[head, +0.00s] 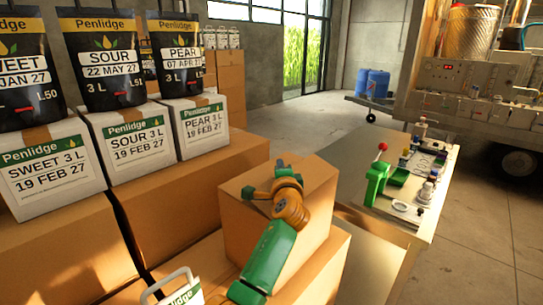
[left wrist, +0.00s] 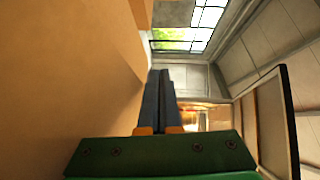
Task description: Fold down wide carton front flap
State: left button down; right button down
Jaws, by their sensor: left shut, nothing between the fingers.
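A brown carton (head: 240,235) stands in the middle of the head view, on a larger cardboard surface. Which carton is the wide one, and where its front flap is, I cannot tell. My left arm reaches up in front of this carton, and its wrist is at the carton's top. The fingers are not clear in the head view. In the left wrist view my left gripper (left wrist: 161,75) is shut and empty, its dark fingers together. A large plain cardboard face (left wrist: 70,70) fills the left side there, beside the fingers; contact cannot be told. My right gripper is not in view.
White Penlidge boxes (head: 138,135) with black pouches (head: 100,55) on top stand on large cartons at left. A bench (head: 385,215) with a green press (head: 377,183) stands at right. A white handle (head: 172,283) shows at the bottom.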

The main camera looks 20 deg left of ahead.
pick_arm(q)
jog(key=shift+a+f+n+g+p, duration=0.15)
jog(key=shift+f+n+g+p, duration=0.1)
jog(key=shift+n+g+p, duration=0.25)
jog(key=shift+w+f+h+p, duration=0.1)
jog(key=shift+f+h+p, duration=0.35)
jog(key=shift+h+p, duration=0.1)
jog(key=shift+f+n+g, duration=0.3)
jog(key=shift+f+n, duration=0.05)
jog(key=shift+n, duration=0.05)
